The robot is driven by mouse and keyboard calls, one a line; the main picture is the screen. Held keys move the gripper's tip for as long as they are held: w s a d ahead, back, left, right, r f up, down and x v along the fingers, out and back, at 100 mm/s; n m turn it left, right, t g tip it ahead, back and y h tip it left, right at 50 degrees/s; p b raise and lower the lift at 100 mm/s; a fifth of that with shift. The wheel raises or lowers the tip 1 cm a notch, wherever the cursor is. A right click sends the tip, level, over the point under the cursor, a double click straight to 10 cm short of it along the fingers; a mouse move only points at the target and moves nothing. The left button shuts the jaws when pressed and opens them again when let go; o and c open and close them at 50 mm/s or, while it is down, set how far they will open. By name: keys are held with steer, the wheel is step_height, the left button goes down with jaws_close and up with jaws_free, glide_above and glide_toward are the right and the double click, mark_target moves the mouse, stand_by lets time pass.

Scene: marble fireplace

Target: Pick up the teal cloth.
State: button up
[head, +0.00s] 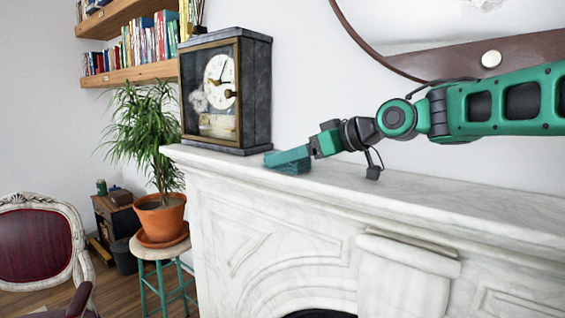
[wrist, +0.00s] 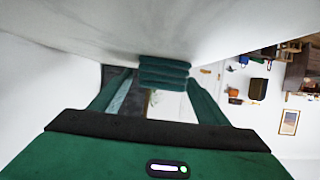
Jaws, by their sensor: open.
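The teal cloth (head: 294,168) is a small folded stack on the white marble mantel, in front of the dark clock. My gripper (head: 276,158) reaches in from the right, low over the mantel, and its near finger partly hides the cloth in the head view. In the wrist view the folded layers of the cloth (wrist: 164,71) show between the ends of the two spread fingers. My gripper (wrist: 160,84) is open there, with a finger on either side of the cloth. I cannot tell whether either finger touches it.
The mantel clock (head: 226,92) stands just behind and left of the cloth. The mantel (head: 420,195) is clear to the right, under my arm. A potted plant (head: 160,217) on a stool stands below the mantel's left end. A round mirror frame (head: 430,62) hangs above.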

steer(key=shift+x, duration=0.95)
steer(key=shift+s, duration=0.1)
steer(key=c, duration=1.1)
